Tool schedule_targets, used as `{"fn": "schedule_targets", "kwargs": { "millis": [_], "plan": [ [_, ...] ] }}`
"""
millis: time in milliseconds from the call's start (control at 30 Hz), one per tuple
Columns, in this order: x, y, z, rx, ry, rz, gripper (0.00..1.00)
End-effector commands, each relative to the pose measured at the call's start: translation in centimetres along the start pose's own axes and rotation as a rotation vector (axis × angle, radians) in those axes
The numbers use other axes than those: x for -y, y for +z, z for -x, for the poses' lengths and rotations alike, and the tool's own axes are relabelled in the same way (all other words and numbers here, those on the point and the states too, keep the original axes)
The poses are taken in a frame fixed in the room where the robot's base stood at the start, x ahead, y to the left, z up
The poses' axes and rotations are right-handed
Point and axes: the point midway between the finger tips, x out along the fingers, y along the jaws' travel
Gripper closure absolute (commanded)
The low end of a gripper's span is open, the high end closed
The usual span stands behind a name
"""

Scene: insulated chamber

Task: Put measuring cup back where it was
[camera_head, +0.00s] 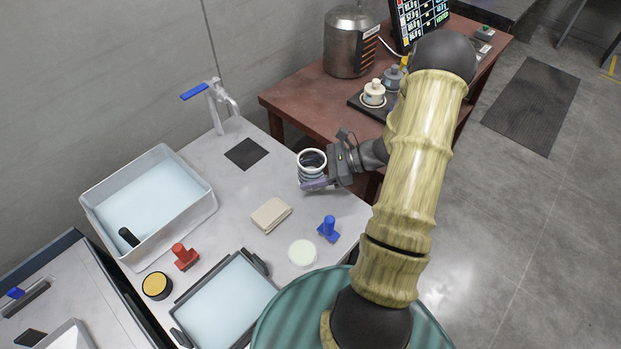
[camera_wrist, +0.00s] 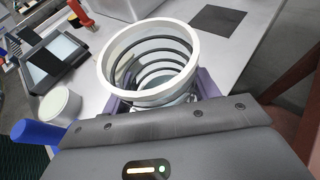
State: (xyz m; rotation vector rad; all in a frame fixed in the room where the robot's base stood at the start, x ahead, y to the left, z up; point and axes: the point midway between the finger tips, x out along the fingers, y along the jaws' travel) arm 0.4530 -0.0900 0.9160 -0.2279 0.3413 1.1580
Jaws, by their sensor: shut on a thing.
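The measuring cup (camera_head: 312,160) is a white cup with dark rings, at the right side of the grey worktop in the head view. My gripper (camera_head: 318,181) is shut on it, with purple fingers around its lower part. In the wrist view the cup (camera_wrist: 150,62) is upright or slightly tilted, with its open mouth toward the camera and dark rings inside. The purple fingers (camera_wrist: 207,84) show beside it. The cup's base is hidden, so I cannot tell whether it touches the worktop.
A black square mat (camera_head: 246,153) lies behind the cup, near a tap (camera_head: 222,105). A beige block (camera_head: 271,215), a blue stamp-like object (camera_head: 328,228) and a pale round disc (camera_head: 302,252) lie in front. A white basin (camera_head: 207,207) stands left. A brown table (camera_head: 290,103) adjoins behind.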

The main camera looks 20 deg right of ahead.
Motion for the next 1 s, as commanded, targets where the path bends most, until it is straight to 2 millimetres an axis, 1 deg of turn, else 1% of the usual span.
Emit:
{"fn": "schedule_targets", "kwargs": {
  "millis": [100, 200, 633, 667, 700, 733, 767, 1000],
  "plan": [
    [0.0, -1.6, -0.7, 0.001, 0.001, -0.004, 0.73],
    [0.0, -2.5, -1.1, 0.0, 0.001, -0.001, 0.73],
    [0.0, -3.1, -1.2, 0.0, -0.001, 0.0, 0.73],
    [0.0, -3.0, -1.2, 0.0, 0.0, 0.0, 0.36],
    [0.0, -3.0, -1.2, -0.001, 0.0, 0.0, 0.28],
    [0.0, -3.0, -1.2, -0.001, 0.0, 0.0, 0.22],
    [0.0, -3.0, -1.2, -0.001, 0.0, 0.0, 0.18],
    [0.0, -3.0, -1.2, 0.0, 0.0, 0.0, 0.18]
  ]
}}
